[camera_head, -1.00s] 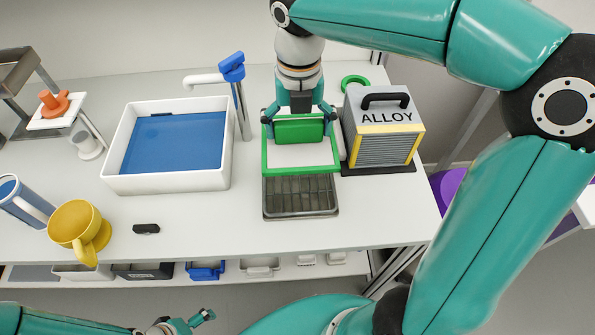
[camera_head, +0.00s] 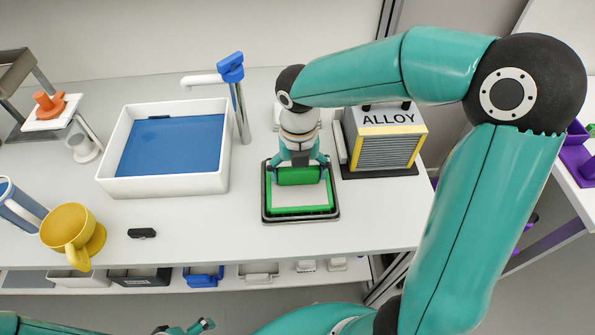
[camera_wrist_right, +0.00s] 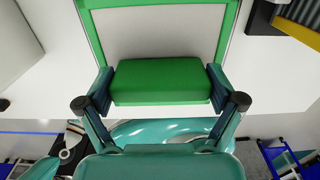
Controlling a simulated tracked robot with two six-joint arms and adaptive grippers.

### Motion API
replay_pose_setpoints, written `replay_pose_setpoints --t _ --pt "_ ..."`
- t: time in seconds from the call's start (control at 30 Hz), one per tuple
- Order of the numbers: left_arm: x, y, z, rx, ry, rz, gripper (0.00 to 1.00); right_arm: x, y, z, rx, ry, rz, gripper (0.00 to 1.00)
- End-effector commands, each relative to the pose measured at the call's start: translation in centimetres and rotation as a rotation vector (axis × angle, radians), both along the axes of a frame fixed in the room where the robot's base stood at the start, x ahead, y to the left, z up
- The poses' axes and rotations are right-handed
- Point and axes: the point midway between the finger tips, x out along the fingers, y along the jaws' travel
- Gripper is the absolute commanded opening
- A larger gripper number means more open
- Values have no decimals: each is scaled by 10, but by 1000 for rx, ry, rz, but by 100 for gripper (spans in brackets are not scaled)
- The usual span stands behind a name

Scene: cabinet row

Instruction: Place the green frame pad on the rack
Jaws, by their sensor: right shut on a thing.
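The green frame pad (camera_head: 300,209) is a white panel with a green border and a green block-shaped grip (camera_head: 299,176). It lies over the dark rack (camera_head: 300,219), whose rim shows around it; I cannot tell whether it touches or hovers just above. The rack's slats are hidden under it. My right gripper (camera_head: 298,168) is shut on the grip block, which also sits between both fingers in the right wrist view (camera_wrist_right: 161,81). My left gripper (camera_head: 206,325) is at the bottom edge of the head view, small and partly cut off, away from the pad.
A box marked ALLOY (camera_head: 385,141) stands close right of the rack. A blue-bottomed sink (camera_head: 172,145) with a blue-handled tap (camera_head: 239,100) is to the left. A yellow mug (camera_head: 71,231) and a small black item (camera_head: 142,233) are farther left. Counter between sink and rack is clear.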

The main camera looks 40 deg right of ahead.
Motion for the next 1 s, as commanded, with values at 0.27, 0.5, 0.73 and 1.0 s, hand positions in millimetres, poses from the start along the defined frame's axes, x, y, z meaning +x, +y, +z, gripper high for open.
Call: replay_pose_setpoints --t 0.27,0.5,0.73,1.0 --pt "0 0 -1 0 0 0 100 0 0 -2 0 0 0 100" --pt "0 0 -1 0 0 0 100 0 0 -1 0 0 0 100" --pt "0 0 1 0 0 0 100 1 0 6 1 -3 0 100" --pt "0 0 9 0 0 0 100 2 0 51 0 -6 1 100"
